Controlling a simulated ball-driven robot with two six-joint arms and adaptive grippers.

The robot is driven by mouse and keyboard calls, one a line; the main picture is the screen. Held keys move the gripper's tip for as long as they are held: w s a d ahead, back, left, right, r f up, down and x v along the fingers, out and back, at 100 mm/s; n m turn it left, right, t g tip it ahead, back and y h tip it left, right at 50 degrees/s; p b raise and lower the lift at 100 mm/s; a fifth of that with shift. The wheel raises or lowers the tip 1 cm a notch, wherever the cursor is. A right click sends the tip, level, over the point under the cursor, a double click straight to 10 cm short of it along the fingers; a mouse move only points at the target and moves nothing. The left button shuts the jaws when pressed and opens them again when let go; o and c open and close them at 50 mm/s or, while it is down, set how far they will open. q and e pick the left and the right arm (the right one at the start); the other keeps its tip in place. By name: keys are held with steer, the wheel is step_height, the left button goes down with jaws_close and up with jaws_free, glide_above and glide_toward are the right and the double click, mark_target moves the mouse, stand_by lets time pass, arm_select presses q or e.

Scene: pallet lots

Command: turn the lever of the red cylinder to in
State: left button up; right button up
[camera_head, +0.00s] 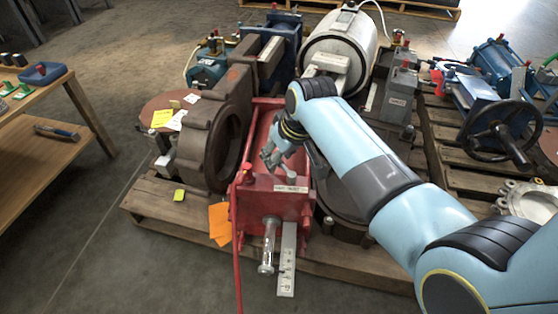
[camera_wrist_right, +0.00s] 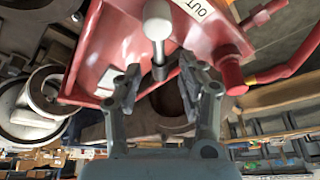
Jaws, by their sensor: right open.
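The red cylinder (camera_head: 262,212) lies on a wooden pallet in the head view, with a small white label plate (camera_head: 291,188) on its top. Its lever (camera_wrist_right: 158,45), a stem with a pale round knob, stands up from the red body in the right wrist view. A label reading OUT (camera_wrist_right: 198,8) is beside the knob. My right gripper (camera_wrist_right: 165,85) is open, its two fingers on either side of the lever stem, with no clear contact visible. In the head view the right gripper (camera_head: 277,157) is just above the cylinder's top. My left gripper is not in view.
A brown round housing (camera_head: 215,140) stands left of the cylinder, and a white drum (camera_head: 345,40) is behind. Orange tags (camera_head: 219,222) hang at the front. A red pipe (camera_wrist_right: 285,70) runs beside the lever. A wooden bench (camera_head: 40,150) is at left; the floor between is clear.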

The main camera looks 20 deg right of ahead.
steer(key=shift+c, duration=0.5)
steer(key=shift+f, duration=0.1)
jaws_close()
